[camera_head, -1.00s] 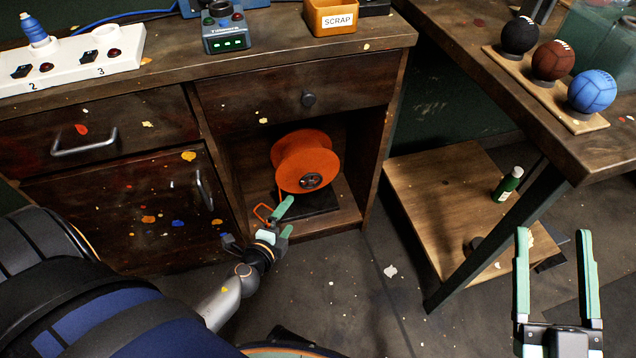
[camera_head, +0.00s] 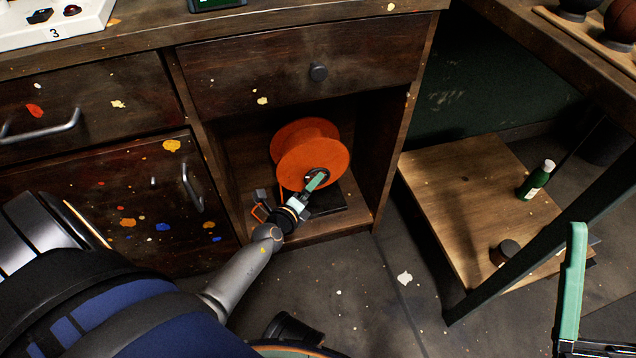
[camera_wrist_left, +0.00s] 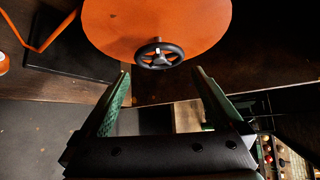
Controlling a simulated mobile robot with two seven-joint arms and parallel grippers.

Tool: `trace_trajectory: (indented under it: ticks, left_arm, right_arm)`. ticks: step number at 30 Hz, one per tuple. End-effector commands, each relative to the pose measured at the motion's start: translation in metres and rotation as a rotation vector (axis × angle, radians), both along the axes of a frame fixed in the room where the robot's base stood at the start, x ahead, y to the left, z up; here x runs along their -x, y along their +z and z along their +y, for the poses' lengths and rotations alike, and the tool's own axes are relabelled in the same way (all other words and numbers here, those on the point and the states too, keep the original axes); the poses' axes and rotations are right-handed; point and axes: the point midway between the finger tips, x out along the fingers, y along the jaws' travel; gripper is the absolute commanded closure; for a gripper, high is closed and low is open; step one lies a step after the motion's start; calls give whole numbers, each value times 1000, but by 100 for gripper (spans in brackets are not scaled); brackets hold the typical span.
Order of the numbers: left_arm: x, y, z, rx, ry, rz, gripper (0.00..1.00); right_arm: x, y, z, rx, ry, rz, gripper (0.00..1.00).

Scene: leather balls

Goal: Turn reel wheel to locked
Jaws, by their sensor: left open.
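The orange reel (camera_head: 318,148) stands on a dark base (camera_head: 328,203) inside the open cabinet bay. In the left wrist view the reel's orange disc (camera_wrist_left: 155,18) fills the top, with a small black spoked wheel (camera_wrist_left: 159,53) at its hub. My right gripper (camera_head: 572,290) is at the lower right, only partly in frame.
The bay's side wall (camera_head: 395,150) stands close right of the reel. A low wooden shelf (camera_head: 470,190) with a green bottle (camera_head: 536,180) is at right.

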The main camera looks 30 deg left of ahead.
Motion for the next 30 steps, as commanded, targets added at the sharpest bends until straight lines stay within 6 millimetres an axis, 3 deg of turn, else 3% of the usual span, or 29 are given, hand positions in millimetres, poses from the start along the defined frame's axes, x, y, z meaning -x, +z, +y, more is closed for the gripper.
trace_trajectory:
  ticks: [3,9,22,30]
  left_arm:
    - [-23,-13,4,1,3,-3,0]
    - [-47,-21,7,1,1,-1,0]
    - [-56,-21,9,1,1,0,0]
    - [-56,-21,9,1,1,0,29]
  right_arm:
    - [-1,-19,2,11,-5,5,26]
    - [-2,-35,4,25,-11,11,26]
    - [-2,-38,5,32,-13,13,26]
    - [-2,-38,5,30,-13,14,26]
